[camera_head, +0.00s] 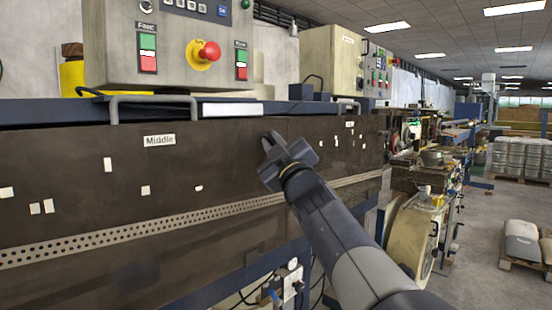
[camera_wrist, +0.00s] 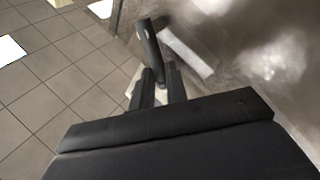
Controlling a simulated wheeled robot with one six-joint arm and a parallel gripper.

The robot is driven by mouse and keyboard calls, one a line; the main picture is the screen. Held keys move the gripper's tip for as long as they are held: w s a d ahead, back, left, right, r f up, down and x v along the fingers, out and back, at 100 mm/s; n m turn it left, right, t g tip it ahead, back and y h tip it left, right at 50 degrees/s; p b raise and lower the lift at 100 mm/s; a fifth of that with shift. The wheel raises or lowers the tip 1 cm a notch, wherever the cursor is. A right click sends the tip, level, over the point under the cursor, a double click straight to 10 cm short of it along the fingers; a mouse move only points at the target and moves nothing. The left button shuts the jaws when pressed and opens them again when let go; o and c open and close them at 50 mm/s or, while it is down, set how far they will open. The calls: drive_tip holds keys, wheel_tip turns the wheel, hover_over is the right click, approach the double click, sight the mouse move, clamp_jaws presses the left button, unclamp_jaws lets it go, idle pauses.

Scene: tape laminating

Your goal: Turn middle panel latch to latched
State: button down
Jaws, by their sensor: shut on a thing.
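The middle panel (camera_head: 80,185) is a dark brown sheet with a "Middle" label (camera_head: 159,141) near its top. My gripper (camera_head: 271,146) is at the panel's upper right part, in front of its face. In the wrist view, my gripper's two dark fingers (camera_wrist: 161,88) are shut on a dark latch handle (camera_wrist: 149,48), which sticks up beyond the fingertips and is tilted. In the head view the latch is mostly hidden by my gripper, so I cannot tell there how far it is turned.
A control box with a red emergency button (camera_head: 203,54) stands above the panel. A grey bar handle (camera_head: 154,100) is at the panel's top edge. A perforated metal strip (camera_head: 120,235) runs along below. Open floor (camera_head: 480,225) lies to the right.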

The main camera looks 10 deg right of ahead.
drive_tip(key=shift+a+f+n+g+y+b, duration=0.1)
drive_tip(key=shift+f+n+g+y+b, duration=0.4)
drive_tip(key=shift+n+y+b, duration=1.05)
drive_tip(key=shift+d+f+n+g+y+b, duration=0.1)
drive_tip(key=shift+f+n+g+y+b, duration=0.4)
drive_tip(key=shift+n+y, duration=1.9)
drive_tip(key=shift+a+f+n+g+y+b, duration=0.15)
drive_tip(key=shift+f+n+y+b, duration=0.8)
drive_tip(key=shift+n, duration=2.1)
drive_tip(key=shift+r+n+b, duration=0.2)
drive_tip(key=shift+n+b, duration=0.1)
drive_tip(key=c, duration=1.4)
unclamp_jaws()
drive_tip(key=shift+s, duration=0.1)
drive_tip(key=b+v, duration=0.2)
drive_tip(key=v, duration=0.8)
drive_tip(key=shift+s+d+f, duration=0.2)
drive_tip(key=shift+d, duration=0.05)
